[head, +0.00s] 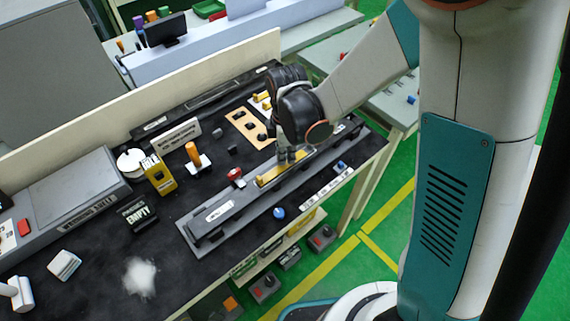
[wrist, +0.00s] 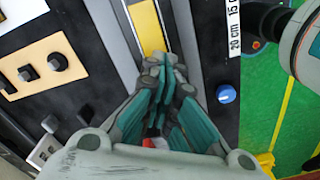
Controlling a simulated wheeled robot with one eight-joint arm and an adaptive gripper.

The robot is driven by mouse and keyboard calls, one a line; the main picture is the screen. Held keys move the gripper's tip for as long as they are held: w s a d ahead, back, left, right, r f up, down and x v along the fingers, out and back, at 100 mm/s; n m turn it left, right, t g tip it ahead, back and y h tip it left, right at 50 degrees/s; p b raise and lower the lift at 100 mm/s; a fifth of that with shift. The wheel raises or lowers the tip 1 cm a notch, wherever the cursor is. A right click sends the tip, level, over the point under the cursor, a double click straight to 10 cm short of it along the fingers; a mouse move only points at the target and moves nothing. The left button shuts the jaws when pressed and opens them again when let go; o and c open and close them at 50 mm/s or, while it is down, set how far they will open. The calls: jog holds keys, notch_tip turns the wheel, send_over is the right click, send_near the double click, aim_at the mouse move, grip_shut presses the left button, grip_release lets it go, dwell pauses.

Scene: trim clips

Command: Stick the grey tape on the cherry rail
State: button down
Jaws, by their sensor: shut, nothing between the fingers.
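My gripper (head: 287,157) is shut and empty, pointing down over a long grey fixture (head: 210,231) on the black bench. In the wrist view its closed fingertips (wrist: 164,68) are at the near end of a yellow strip (wrist: 146,27); I cannot tell whether they touch it. The strip also shows in the head view (head: 268,178), lying along the fixture and partly hidden by the fingers. Grey bands run beside the strip in the wrist view, but I cannot tell whether any is the grey tape. I cannot make out a cherry-coloured rail.
A tan plate with black parts (head: 238,118) lies behind the fixture. A red knob (head: 234,174) and blue knob (head: 279,213) flank it. A yellow box (head: 158,174), an EMPTY bin (head: 138,214) and a white wad (head: 141,276) are left. The bench's front edge is close.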

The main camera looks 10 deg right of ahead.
jog(key=shift+f+b, duration=0.6)
jog(key=shift+f, duration=0.05)
dwell(0.5)
jog(key=shift+r, duration=0.1)
dwell(0.4)
jog(key=shift+r+p, duration=2.25)
jog(key=shift+r, duration=1.15)
